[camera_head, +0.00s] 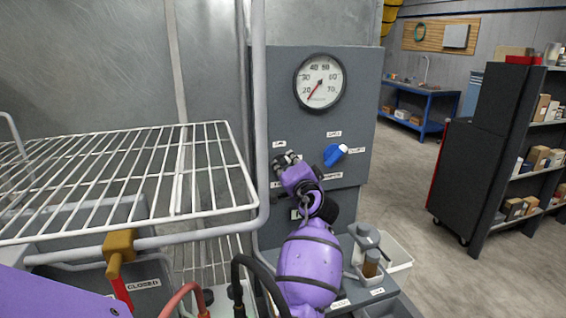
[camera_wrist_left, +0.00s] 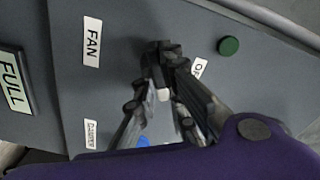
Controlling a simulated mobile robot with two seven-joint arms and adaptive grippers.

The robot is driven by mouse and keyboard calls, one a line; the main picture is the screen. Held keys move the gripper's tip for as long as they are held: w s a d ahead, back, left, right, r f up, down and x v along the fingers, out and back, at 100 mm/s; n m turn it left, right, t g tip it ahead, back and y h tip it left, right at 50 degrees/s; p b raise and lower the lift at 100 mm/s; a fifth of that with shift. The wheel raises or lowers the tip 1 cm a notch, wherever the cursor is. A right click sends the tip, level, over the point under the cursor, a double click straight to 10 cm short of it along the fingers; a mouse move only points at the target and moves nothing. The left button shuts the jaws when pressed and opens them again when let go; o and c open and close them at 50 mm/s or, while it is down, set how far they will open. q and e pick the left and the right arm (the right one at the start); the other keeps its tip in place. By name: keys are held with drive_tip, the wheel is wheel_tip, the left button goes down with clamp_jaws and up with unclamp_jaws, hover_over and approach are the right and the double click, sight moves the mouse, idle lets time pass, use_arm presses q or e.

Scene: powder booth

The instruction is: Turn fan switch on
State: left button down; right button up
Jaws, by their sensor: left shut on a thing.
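The grey control panel (camera_head: 357,95) stands in the middle of the head view. My left gripper (camera_head: 284,161) is up against its left part and hides most of what is behind it. In the left wrist view the fingers (camera_wrist_left: 163,72) are shut on a small piece beside the FAN label (camera_wrist_left: 91,40). It appears to be the fan switch (camera_wrist_left: 163,95), of which only a pale bit shows between the fingers. I cannot tell its position. A partly hidden label beginning with O (camera_wrist_left: 198,69) sits beside the fingers. My right gripper is not in view.
A round gauge (camera_head: 319,83) and a blue handle (camera_head: 336,154) are on the panel, close to the gripper. A green button (camera_wrist_left: 228,46) is near the fingers.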

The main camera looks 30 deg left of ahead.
use_arm(q)
drive_tip(key=m+p, duration=0.1)
drive_tip(key=m, duration=0.1)
drive_tip(key=shift+r+m, duration=0.1)
drive_tip(key=shift+m, duration=1.2)
drive_tip(key=shift+f+m+p, duration=0.25)
drive_tip(key=shift+m+p, duration=0.05)
drive_tip(key=shift+m, duration=0.3)
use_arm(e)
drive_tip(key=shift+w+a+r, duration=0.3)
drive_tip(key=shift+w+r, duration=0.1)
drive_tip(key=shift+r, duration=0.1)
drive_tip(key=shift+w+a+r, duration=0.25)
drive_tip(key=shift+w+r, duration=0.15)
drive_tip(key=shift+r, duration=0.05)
use_arm(q)
drive_tip(key=shift+f, duration=0.1)
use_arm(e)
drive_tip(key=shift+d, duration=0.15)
use_arm(q)
drive_tip(key=c, duration=1.8)
unclamp_jaws()
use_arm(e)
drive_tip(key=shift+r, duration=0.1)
use_arm(q)
drive_tip(key=v, duration=1.2)
